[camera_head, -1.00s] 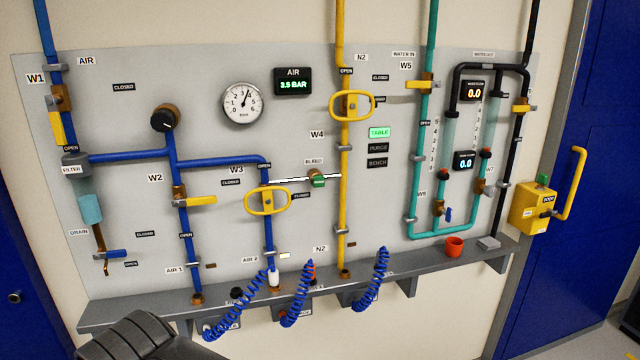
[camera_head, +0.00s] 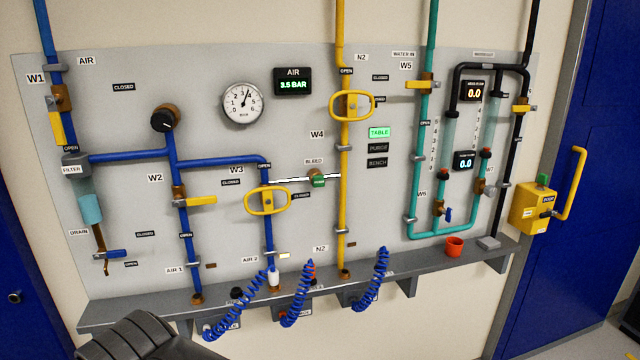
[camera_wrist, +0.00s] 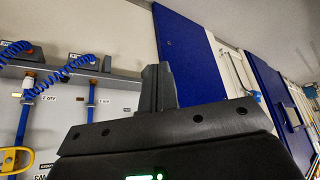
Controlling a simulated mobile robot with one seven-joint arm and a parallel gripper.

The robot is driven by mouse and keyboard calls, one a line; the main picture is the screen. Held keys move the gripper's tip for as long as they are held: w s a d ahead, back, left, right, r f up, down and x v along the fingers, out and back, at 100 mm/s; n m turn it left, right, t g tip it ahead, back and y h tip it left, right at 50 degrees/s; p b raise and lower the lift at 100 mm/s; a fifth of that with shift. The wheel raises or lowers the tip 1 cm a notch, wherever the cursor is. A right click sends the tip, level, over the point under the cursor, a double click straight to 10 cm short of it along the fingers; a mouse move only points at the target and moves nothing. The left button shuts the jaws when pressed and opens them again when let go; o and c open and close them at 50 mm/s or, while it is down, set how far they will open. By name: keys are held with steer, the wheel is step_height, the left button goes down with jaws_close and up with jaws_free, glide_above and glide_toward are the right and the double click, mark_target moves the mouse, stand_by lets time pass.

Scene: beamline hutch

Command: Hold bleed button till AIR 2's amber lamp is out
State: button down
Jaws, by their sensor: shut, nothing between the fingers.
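The green bleed button (camera_head: 318,181) sits on a brass fitting under the BLEED label, on the thin white line between the blue AIR 2 pipe and the yellow N2 pipe. The AIR 2 lamp (camera_head: 285,255), beside the AIR 2 label (camera_head: 250,259), is a small pale, bright tile and looks lit. The similar tile by AIR 1 (camera_head: 210,265) is dark brown. My gripper (camera_wrist: 158,70) is shut and empty in the wrist view, with nothing touching its fingers. The head view shows only a dark part of my arm at the bottom left, well below the button.
A yellow oval handle (camera_head: 268,201) is just left of the button, and another (camera_head: 351,105) is above right. A grey shelf (camera_head: 130,311) juts out below, with coiled blue hoses (camera_head: 298,295). The AIR display (camera_head: 293,82) reads 3.5 BAR.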

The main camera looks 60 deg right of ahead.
mark_target(319, 181)
stand_by(0.3)
steer(key=w+d+r+m+t+y, duration=0.1)
steer(key=w+d+r+m+y, duration=0.2)
steer(key=d, duration=0.7)
steer(key=w+d+r+m+t, duration=0.1)
steer(key=d+r+m, duration=0.3)
steer(key=d, duration=0.5)
steer(key=w+d+r+m+t+y, duration=0.15)
steer(key=d+m, duration=0.35)
steer(key=d, duration=0.5)
steer(key=s+d+m+t+h, duration=0.2)
steer(key=s+d+m+t, duration=0.2)
steer(key=d+m, duration=0.3)
steer(key=s+d+r+m+t+h, duration=0.1)
steer(key=s+d+m+t, duration=0.3)
steer(key=d, duration=1.2)
steer(key=s+m+h, duration=0.1)
steer(key=m, duration=0.2)
steer(key=shift+s+d+r, duration=0.15)
steer(key=shift+d+r, duration=0.05)
steer(key=w+d, duration=0.6)
steer(key=shift+w+d, duration=0.15)
